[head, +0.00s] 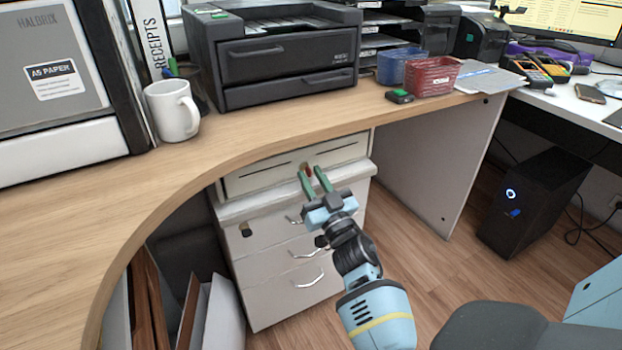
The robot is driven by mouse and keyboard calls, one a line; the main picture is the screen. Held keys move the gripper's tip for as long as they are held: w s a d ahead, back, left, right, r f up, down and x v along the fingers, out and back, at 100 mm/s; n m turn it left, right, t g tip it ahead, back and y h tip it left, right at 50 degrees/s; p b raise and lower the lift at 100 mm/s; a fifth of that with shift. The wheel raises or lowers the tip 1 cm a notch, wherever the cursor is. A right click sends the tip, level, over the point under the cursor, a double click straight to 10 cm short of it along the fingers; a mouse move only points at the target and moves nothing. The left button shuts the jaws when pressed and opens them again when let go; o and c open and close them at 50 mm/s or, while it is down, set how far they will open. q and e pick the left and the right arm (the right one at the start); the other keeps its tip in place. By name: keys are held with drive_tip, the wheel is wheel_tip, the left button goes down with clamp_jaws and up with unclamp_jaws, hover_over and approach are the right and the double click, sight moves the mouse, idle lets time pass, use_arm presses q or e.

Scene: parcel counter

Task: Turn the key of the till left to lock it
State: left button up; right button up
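The till (262,180) is a pale, wide drawer unit under the curved wooden desk, on top of the white drawer cabinet. Its front is closed. A small reddish-brown key (307,168) shows at the middle of its front; its exact angle is too small to tell. My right gripper (313,174) reaches up from below, its two green fingers apart, with the tips at the till front close to the key. I cannot tell whether a finger touches the key. My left gripper is not in view.
The desk edge (230,150) overhangs just above the till. The drawer cabinet (285,255) with metal handles stands below. Folders (215,315) lean at its left. A black computer tower (533,200) stands on the floor at right, with a dark seat (500,328) at the bottom.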

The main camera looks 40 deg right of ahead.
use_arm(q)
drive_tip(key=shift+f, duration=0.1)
use_arm(e)
drive_tip(key=shift+w+d+r, duration=0.1)
drive_tip(key=shift+w+r, duration=0.05)
drive_tip(key=shift+w, duration=0.2)
drive_tip(key=shift+c, duration=0.4)
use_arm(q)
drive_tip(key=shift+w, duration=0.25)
use_arm(e)
clamp_jaws()
